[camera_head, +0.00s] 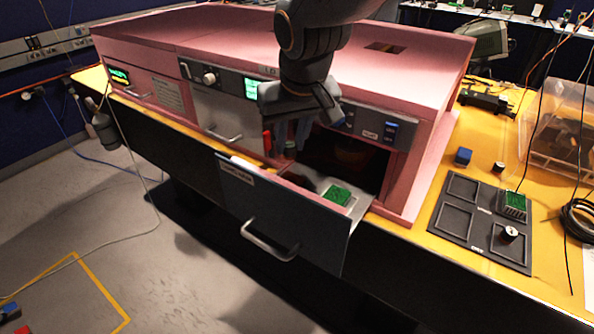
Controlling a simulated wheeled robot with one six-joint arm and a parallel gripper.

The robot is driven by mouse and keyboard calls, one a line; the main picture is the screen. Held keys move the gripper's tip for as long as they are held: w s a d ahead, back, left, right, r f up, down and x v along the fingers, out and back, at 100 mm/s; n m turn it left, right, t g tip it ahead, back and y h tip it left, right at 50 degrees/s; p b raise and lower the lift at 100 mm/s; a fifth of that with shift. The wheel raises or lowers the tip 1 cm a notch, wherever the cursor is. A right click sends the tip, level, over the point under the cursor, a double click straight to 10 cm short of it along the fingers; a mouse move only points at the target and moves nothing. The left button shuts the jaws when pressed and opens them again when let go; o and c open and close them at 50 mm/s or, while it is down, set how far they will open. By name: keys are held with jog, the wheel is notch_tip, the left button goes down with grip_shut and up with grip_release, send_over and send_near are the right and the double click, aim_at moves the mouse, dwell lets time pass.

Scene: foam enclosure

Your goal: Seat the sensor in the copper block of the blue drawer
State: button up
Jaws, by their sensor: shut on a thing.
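My gripper (290,146) points down over the left part of the open drawer (285,215), in front of the pink enclosure. It is shut on a small dark greenish piece (290,150), probably the sensor; its shape is hard to make out. The drawer has a dark grey-blue front with a metal handle and a label. Inside it, a green circuit board (338,195) lies on a pale surface at the right. The copper block cannot be made out; the drawer front and my gripper hide part of the inside.
A closed grey drawer (222,115) and control panels line the pink enclosure (205,35). On the yellow bench at right lies a black compartment tray (455,228) with a green-topped part (514,204) and a round part (510,233).

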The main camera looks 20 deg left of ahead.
jog(key=shift+f+p, duration=0.8)
jog(key=shift+f, duration=3.05)
jog(key=shift+f, duration=0.15)
jog(key=o, duration=1.1)
jog(key=shift+c, duration=0.2)
jog(key=shift+r, duration=0.45)
jog(key=b+v, duration=0.2)
jog(key=v, duration=0.9)
jog(key=shift+r, duration=0.2)
jog(key=shift+s+d, duration=0.1)
